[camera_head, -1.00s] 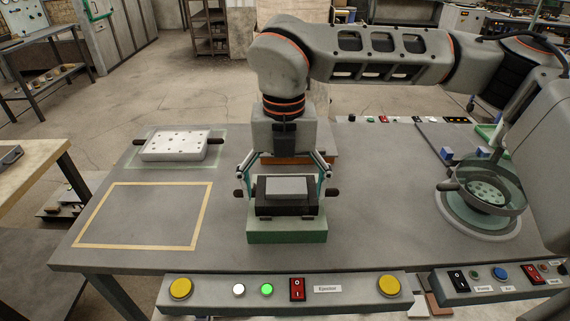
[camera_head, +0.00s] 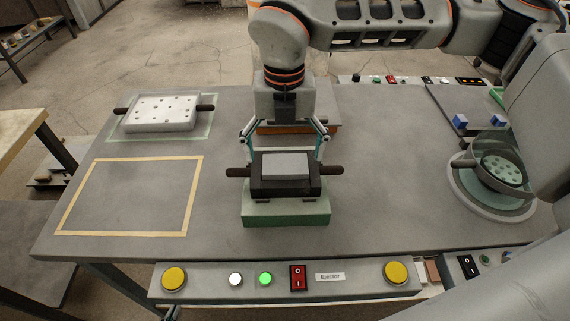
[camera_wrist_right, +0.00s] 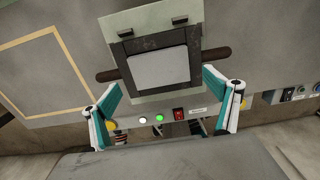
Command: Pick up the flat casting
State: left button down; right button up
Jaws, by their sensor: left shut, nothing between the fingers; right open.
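The flat casting (camera_head: 285,165) is a light grey slab lying in a dark mould (camera_head: 285,188) with a brown handle on either side. The mould rests on a green block (camera_head: 285,214). In the right wrist view the casting (camera_wrist_right: 158,70) shows as a pale square inside the dark frame. My right gripper (camera_head: 286,155) points down over it, open, with one finger toward each side of the casting and nothing held. Any contact with the mould cannot be told. Only a small tip of my left gripper (camera_head: 172,313) shows at the bottom edge, shut and empty.
A white perforated plate with handles (camera_head: 162,112) lies back left. A yellow-taped rectangle (camera_head: 195,195) is bare. A control bar (camera_head: 340,290) with yellow buttons runs along the front. A round pan (camera_head: 490,180) stands at the right.

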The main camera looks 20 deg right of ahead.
aim_at(285, 166)
notch_tip(285, 166, down, 3)
jog(key=shift+d+r, duration=0.1)
jog(key=c, duration=1.4)
